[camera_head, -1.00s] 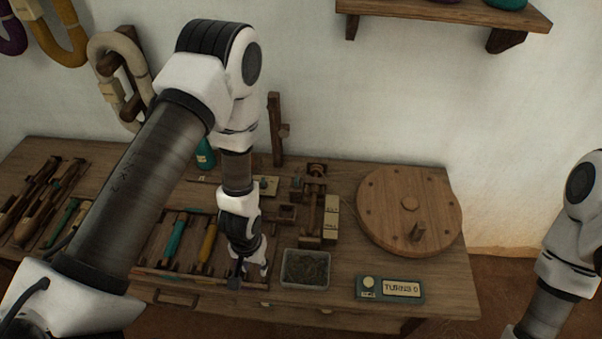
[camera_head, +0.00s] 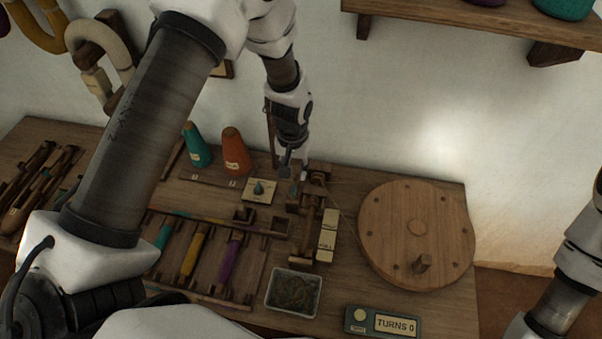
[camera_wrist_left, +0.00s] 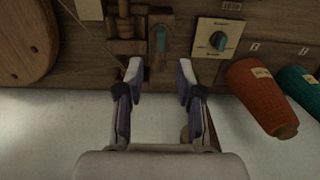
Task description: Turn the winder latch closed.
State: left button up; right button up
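The wooden winder (camera_head: 313,215) stands on the bench left of the big wooden wheel. In the left wrist view, the winder's wooden body (camera_wrist_left: 125,46) is at top centre. A small grey-teal upright piece on a wooden block, which looks like the latch (camera_wrist_left: 160,38), sits beside it. My left gripper (camera_head: 294,172) is at the winder's back left end; the latch cannot be made out there. In the left wrist view my left gripper (camera_wrist_left: 160,78) is open and empty, its fingers apart with the latch ahead between them. My right gripper is out of view.
A dial plate (camera_head: 261,191) with a teal knob lies left of the winder. Orange (camera_head: 235,152) and teal (camera_head: 196,146) cones stand behind. A bobbin rack (camera_head: 268,236), grey bin (camera_head: 293,292), counter box (camera_head: 381,322) and wooden wheel (camera_head: 418,192) surround the winder.

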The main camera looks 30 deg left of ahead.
aim_at(294, 188)
pick_arm(q)
notch_tip(294, 188, down, 7)
jog(key=shift+s+f+p, duration=0.15)
jog(key=shift+f+p, duration=0.05)
jog(key=shift+p, duration=0.2)
jog(key=shift+s, duration=0.15)
grip_shut()
